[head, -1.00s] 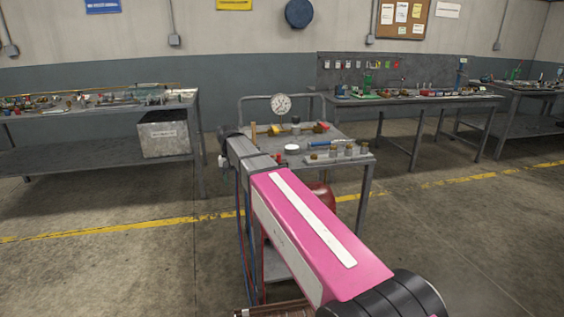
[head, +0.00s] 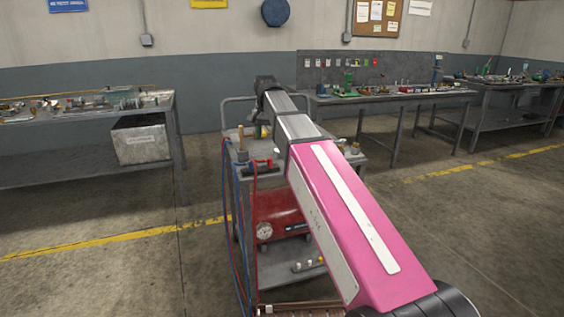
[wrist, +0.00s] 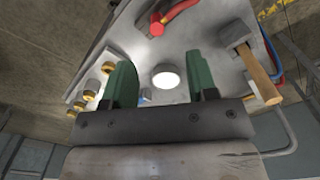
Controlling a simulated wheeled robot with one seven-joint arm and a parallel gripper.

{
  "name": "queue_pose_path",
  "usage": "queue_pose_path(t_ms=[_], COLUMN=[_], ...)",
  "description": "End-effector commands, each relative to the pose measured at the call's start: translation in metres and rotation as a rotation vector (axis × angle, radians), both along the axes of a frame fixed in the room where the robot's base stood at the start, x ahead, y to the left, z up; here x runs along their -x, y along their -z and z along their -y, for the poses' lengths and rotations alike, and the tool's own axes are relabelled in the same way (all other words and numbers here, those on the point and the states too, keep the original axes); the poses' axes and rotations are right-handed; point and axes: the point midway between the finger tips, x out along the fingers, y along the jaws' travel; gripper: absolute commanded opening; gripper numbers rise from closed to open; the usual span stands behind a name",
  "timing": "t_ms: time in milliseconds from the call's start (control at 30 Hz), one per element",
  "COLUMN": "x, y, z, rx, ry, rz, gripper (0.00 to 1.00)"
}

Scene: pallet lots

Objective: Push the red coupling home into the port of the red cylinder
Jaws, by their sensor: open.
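A small red piece (head: 262,168) shows at the cart's near edge. My fingers cannot be made out in the head view.
The cart top (wrist: 205,25) carries a white round piece (wrist: 166,78), a wooden-handled tool (wrist: 257,72) and several brass-ended fittings (wrist: 88,97). Red and blue hoses (head: 232,215) hang at the cart's left side. Workbenches stand left and right. Floor around the cart is open.

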Motion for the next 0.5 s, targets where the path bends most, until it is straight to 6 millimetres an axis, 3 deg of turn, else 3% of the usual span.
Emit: queue_pose_path(t_ms=[333,500], x=[0.0,0.001], y=[0.0,0.011], z=[0.0,0.001], rx=[0.0,0.001], ry=[0.002,0.002], rz=[0.001,-0.001], gripper=[0.53,0.53])
